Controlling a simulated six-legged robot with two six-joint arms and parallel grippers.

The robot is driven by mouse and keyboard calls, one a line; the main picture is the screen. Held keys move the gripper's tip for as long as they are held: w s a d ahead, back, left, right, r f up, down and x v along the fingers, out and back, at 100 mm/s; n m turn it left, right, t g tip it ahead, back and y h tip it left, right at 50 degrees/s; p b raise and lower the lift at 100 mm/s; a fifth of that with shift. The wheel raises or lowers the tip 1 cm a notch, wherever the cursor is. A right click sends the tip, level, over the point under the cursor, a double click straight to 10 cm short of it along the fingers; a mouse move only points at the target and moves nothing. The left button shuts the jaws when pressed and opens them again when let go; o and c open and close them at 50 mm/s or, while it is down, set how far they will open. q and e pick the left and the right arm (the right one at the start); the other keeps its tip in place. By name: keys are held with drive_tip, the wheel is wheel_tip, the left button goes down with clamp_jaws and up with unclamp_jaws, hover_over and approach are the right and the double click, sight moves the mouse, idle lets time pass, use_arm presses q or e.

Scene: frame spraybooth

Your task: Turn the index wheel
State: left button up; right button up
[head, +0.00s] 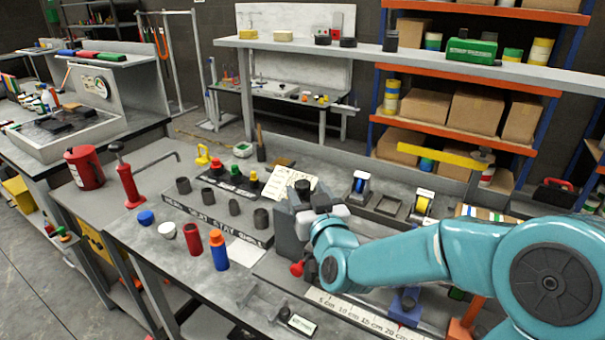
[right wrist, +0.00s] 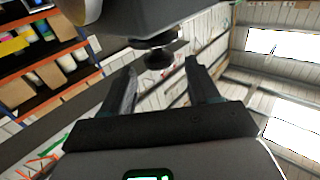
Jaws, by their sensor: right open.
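A dark grey block-like fixture (head: 288,238) stands on the bench in the middle of the head view, with a dark round knob on top (head: 303,187). In the right wrist view a dark round knob (right wrist: 159,58) sticks out of a dark grey body (right wrist: 150,14); I cannot tell for certain whether it is the index wheel. My right gripper (right wrist: 162,80) is open, its two fingers spread either side of the knob's line, without visible contact. In the head view my right wrist hides part of the fixture and the fingers are hard to make out. My left gripper is not in view.
A red ball knob (head: 297,268) sits low beside the fixture. A ruler strip (head: 365,316) lies in front. A shelf (head: 420,64) spans behind.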

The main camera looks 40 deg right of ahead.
sight(303, 183)
drive_tip(key=shift+x, duration=2.15)
drive_tip(key=c, duration=0.9)
drive_tip(key=n+t+y+b, duration=0.1)
drive_tip(key=n+y+b, duration=0.1)
drive_tip(key=b, duration=0.5)
drive_tip(key=shift+f+t+y+b, duration=0.1)
drive_tip(key=shift+t+y+b, duration=0.25)
drive_tip(key=shift+y, duration=0.35)
drive_tip(key=shift+c, duration=0.3)
drive_tip(key=shift+r+n+y+b, duration=0.2)
drive_tip(key=shift+n+y+b, duration=0.3)
drive_tip(key=shift+n+b, duration=0.15)
drive_tip(key=shift+r, duration=0.1)
drive_tip(key=o, duration=1)
drive_tip(key=shift+c, duration=0.2)
